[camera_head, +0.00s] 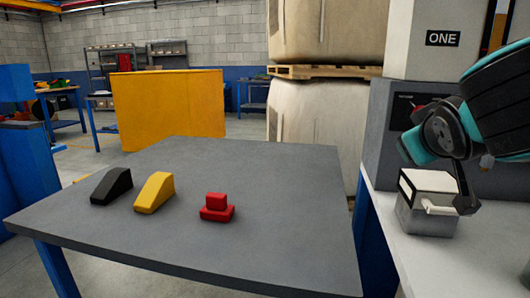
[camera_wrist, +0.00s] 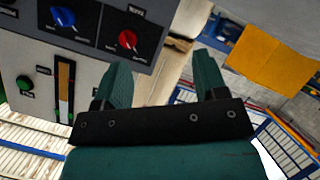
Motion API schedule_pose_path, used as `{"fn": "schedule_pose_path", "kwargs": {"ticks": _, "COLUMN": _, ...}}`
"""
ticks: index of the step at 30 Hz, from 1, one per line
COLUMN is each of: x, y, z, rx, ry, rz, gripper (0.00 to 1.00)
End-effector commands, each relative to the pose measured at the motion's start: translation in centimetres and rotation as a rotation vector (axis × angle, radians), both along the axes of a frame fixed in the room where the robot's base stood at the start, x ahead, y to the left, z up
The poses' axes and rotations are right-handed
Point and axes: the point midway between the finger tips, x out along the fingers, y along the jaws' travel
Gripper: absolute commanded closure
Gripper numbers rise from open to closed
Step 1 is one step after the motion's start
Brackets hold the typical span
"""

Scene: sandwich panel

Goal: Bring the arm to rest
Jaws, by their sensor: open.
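My arm (camera_head: 478,118), teal and black, reaches in from the right edge in the head view, above the light counter and in front of the grey panel. My gripper (camera_wrist: 162,80) shows in the wrist view with its two teal fingers spread apart and nothing between them. The fingertips are hard to make out in the head view. Behind the fingers, the wrist view shows a control panel with a blue knob (camera_wrist: 63,17), a red knob (camera_wrist: 127,39), a green button (camera_wrist: 25,84) and an upright slider (camera_wrist: 65,85).
A grey table (camera_head: 280,170) carries a black wedge (camera_head: 111,187), a yellow wedge (camera_head: 154,193) and a red stepped block (camera_head: 217,208). A white-topped grey box (camera_head: 426,215) with a handle stands on the counter (camera_head: 430,265), close below my arm. A yellow partition (camera_head: 170,108) stands behind the table.

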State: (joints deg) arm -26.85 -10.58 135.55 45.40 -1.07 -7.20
Motion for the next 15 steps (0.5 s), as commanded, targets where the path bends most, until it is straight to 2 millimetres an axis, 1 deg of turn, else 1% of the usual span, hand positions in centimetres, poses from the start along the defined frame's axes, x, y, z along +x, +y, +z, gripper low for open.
{"fn": "schedule_pose_path", "kwargs": {"ticks": 1, "x": -0.7, "y": 1.1, "z": -2.2, "rx": 0.07, "ry": 0.085, "rz": 0.035, "gripper": 0.34}}
{"fn": "schedule_pose_path", "kwargs": {"ticks": 2, "x": -1.2, "y": 2.1, "z": -3.6, "rx": 0.118, "ry": 0.146, "rz": 0.066, "gripper": 0.34}}
{"fn": "schedule_pose_path", "kwargs": {"ticks": 3, "x": -2.3, "y": 3.5, "z": -5.6, "rx": 0.182, "ry": 0.235, "rz": 0.107, "gripper": 0.34}}
{"fn": "schedule_pose_path", "kwargs": {"ticks": 5, "x": -4.3, "y": 5.8, "z": -8.1, "rx": 0.272, "ry": 0.371, "rz": 0.173, "gripper": 0.34}}
{"fn": "schedule_pose_path", "kwargs": {"ticks": 6, "x": -5.8, "y": 7.2, "z": -9.4, "rx": 0.321, "ry": 0.457, "rz": 0.218, "gripper": 0.34}}
{"fn": "schedule_pose_path", "kwargs": {"ticks": 8, "x": -8.1, "y": 9.2, "z": -10.9, "rx": 0.383, "ry": 0.576, "rz": 0.281, "gripper": 0.34}}
{"fn": "schedule_pose_path", "kwargs": {"ticks": 9, "x": -9.7, "y": 10.3, "z": -11.6, "rx": 0.416, "ry": 0.648, "rz": 0.322, "gripper": 0.34}}
{"fn": "schedule_pose_path", "kwargs": {"ticks": 11, "x": -12.0, "y": 11.8, "z": -12.3, "rx": 0.455, "ry": 0.748, "rz": 0.38, "gripper": 0.34}}
{"fn": "schedule_pose_path", "kwargs": {"ticks": 12, "x": -13.5, "y": 12.7, "z": -12.6, "rx": 0.478, "ry": 0.811, "rz": 0.418, "gripper": 0.34}}
{"fn": "schedule_pose_path", "kwargs": {"ticks": 14, "x": -15.8, "y": 13.7, "z": -12.9, "rx": 0.505, "ry": 0.898, "rz": 0.473, "gripper": 0.34}}
{"fn": "schedule_pose_path", "kwargs": {"ticks": 15, "x": -17.3, "y": 14.4, "z": -13.0, "rx": 0.518, "ry": 0.955, "rz": 0.51, "gripper": 0.34}}
